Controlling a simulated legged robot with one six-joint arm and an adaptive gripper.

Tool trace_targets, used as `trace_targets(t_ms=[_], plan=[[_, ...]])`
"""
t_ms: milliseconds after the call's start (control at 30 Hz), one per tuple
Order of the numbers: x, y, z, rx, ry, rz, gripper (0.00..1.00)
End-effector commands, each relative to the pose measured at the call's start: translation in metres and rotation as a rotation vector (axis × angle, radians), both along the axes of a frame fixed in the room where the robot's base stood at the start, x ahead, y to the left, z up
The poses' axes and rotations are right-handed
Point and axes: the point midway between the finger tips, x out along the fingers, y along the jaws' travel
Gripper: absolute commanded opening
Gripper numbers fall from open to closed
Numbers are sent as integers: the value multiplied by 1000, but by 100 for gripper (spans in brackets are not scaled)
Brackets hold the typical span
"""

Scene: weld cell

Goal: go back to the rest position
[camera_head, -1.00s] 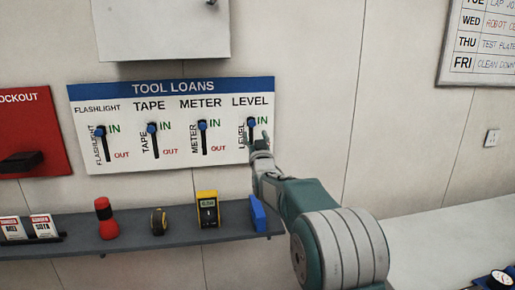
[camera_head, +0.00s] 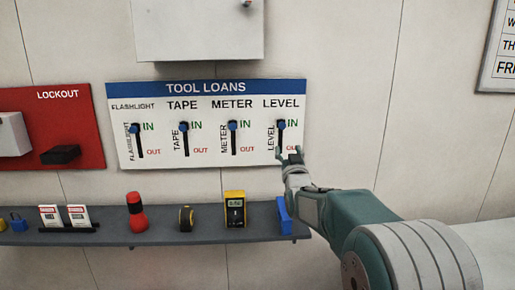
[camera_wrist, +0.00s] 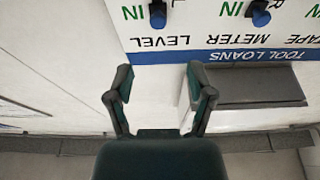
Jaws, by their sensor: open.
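My gripper (camera_head: 290,158) is open and empty in the head view, in front of the lower right corner of the tool loans board (camera_head: 207,87). It is just below the level slider (camera_head: 281,125) and apart from that knob. All the blue knobs, flashlight (camera_head: 135,128), tape (camera_head: 183,127), meter (camera_head: 232,125) and level, are at the top of their slots by IN. In the wrist view my gripper (camera_wrist: 160,88) shows two spread fingers with nothing between them. The board appears upside down there, with the level knob (camera_wrist: 158,16) above the fingers.
A grey shelf (camera_head: 160,234) below the board holds a red flashlight (camera_head: 136,212), a tape measure (camera_head: 186,217), a yellow meter (camera_head: 234,208) and a blue level (camera_head: 284,215). A red lockout board (camera_head: 85,125) is at left. A grey cabinet (camera_head: 198,28) hangs above.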

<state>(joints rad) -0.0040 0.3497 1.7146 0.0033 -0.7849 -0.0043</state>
Motion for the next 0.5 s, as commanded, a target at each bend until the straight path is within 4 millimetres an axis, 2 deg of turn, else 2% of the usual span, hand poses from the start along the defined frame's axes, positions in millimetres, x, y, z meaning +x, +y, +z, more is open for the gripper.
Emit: trace_targets(t_ms=[33, 267, 500], plan=[[-11, 0, 6, 0, 40, 0, 69], [-61, -1, 1, -1, 266, 0, 69], [-127, -1, -16, 0, 499, 0, 69]])
